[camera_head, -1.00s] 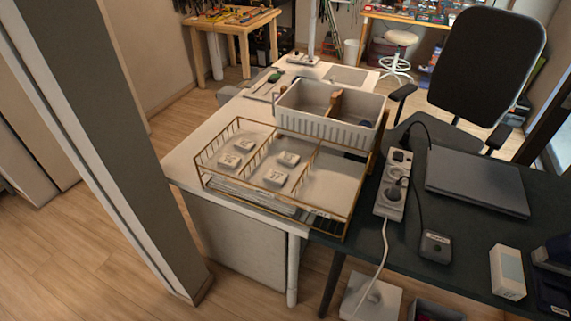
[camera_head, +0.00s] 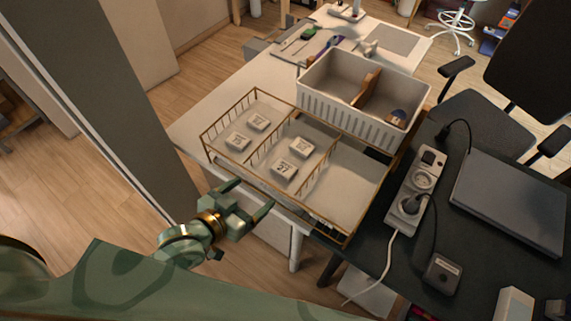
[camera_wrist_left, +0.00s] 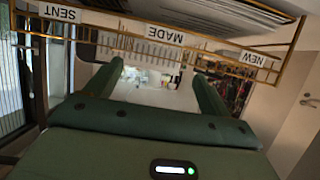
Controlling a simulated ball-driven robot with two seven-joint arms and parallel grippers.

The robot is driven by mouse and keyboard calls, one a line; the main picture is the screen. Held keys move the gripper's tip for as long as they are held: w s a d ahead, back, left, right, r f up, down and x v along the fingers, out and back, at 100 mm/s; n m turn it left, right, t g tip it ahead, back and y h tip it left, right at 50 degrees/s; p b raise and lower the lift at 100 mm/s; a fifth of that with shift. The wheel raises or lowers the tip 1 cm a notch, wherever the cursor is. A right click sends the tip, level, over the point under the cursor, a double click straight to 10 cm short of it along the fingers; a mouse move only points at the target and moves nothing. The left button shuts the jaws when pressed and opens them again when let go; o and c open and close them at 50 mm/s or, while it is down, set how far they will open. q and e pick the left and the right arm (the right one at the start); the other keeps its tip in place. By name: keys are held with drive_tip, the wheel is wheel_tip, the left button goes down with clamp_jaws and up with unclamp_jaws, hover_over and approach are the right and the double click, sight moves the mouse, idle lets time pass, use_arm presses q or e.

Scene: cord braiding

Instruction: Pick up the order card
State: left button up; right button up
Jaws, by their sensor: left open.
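Small white tiles with dark printing, probably the order cards, lie in a wire tray (camera_head: 205,143) with three compartments. Two tiles (camera_head: 258,122) (camera_head: 238,142) are in the left compartment, and two more (camera_head: 300,148) (camera_head: 284,168) are in the middle one; I cannot tell which is the order card. The right compartment looks empty. My left gripper (camera_head: 246,197) is open and empty at the tray's near side, apart from the tiles. In the left wrist view its fingers (camera_wrist_left: 160,82) are spread below the tray's rail, with upside-down labels SENT, MADE and NEW. No tile shows there. My right gripper is out of view.
A white slotted bin (camera_head: 350,112) with a divider stands behind the tray. A power strip (camera_head: 413,190) and a closed laptop (camera_head: 510,200) lie on the dark desk to the right. A grey upright panel (camera_head: 85,100) stands at the left.

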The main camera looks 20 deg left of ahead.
use_arm(q)
drive_tip(key=b, duration=0.1)
approach(281, 171)
drive_tip(key=shift+x, duration=1.2)
drive_tip(key=shift+w+d+f, duration=0.1)
drive_tip(key=shift+w+d, duration=0.15)
drive_tip(key=shift+w, duration=0.25)
drive_tip(key=b+x, duration=0.2)
drive_tip(key=x, duration=0.3)
drive_tip(key=shift+f, duration=0.15)
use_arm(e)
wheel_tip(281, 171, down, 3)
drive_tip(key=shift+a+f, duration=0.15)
use_arm(q)
drive_tip(key=c, duration=1.1)
